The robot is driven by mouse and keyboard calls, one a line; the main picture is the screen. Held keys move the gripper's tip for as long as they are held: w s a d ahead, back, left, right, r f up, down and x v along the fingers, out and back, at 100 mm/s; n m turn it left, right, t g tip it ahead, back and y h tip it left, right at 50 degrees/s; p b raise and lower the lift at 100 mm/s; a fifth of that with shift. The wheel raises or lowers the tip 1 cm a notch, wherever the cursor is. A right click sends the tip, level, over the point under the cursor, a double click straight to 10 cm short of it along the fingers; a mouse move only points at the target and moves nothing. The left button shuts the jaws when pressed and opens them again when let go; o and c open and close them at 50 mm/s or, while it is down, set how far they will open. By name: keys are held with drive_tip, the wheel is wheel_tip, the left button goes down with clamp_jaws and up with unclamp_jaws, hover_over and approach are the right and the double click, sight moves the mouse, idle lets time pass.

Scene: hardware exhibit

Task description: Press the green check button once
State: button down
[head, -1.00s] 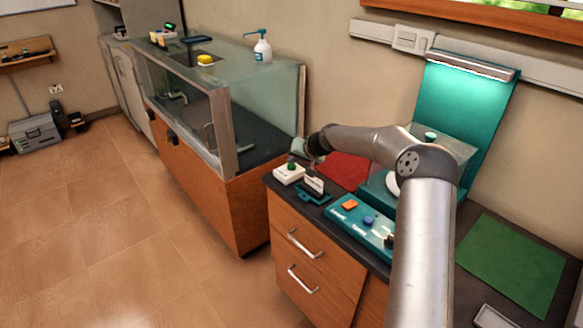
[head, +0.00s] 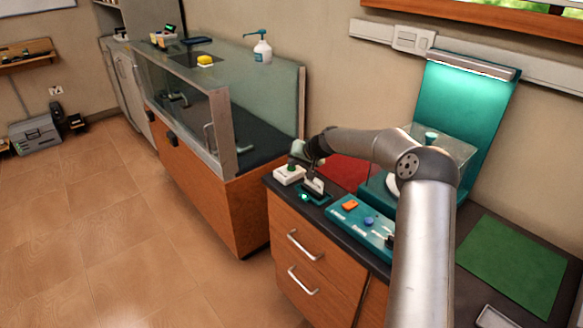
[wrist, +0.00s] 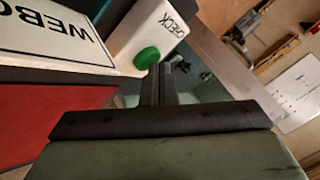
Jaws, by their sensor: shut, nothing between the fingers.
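The green check button (wrist: 147,58) is a round green cap on a white box (head: 287,177). The box's face reads CHECK in the wrist view. In the head view the box sits at the counter's left front corner, and my gripper partly covers the button. My gripper (wrist: 161,70) is shut and empty, its fingertips right by the button's edge in the wrist view. I cannot tell whether they touch it. A small green light (head: 305,197) glows on the teal stand beside the box.
A teal panel (head: 352,224) with an orange and a blue button lies to the right. A red mat (head: 347,171) lies behind. A glass-walled case (head: 222,130) stands to the left. A sign lettered WEBO (wrist: 50,38) shows close by in the wrist view.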

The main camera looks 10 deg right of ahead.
sight(294, 169)
drive_tip(key=shift+r, duration=0.1)
idle(0.3)
drive_tip(key=shift+r+p, duration=0.3)
drive_tip(key=shift+r, duration=0.45)
drive_tip(key=shift+r, duration=0.1)
drive_tip(key=shift+r+p, duration=1.15)
drive_tip(key=shift+r, duration=1.3)
